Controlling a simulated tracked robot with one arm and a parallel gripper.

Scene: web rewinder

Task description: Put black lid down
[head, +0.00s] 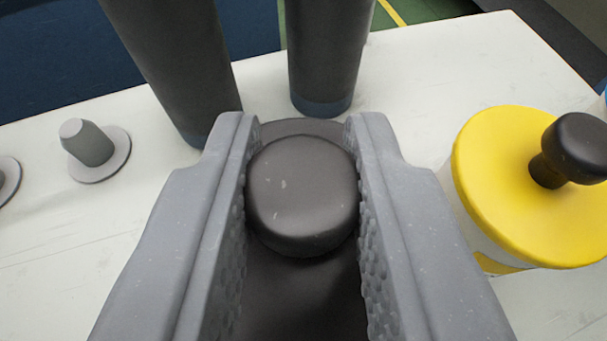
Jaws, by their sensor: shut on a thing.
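The black lid (302,300) is in the lower middle of the head view, with its round dark knob (302,190) between the two grey fingers of my gripper (302,170). My gripper is shut on the knob, one finger on each side. The fingers hide the sides of the lid. I cannot tell whether the lid touches a surface below it.
A white table (90,235) spreads below. A yellow lid (500,205) with a black knob (578,148) sits on a container at right. Two tall dark cylinders (175,60) (328,50) stand behind the gripper. A grey peg on a disc (88,145) is at left.

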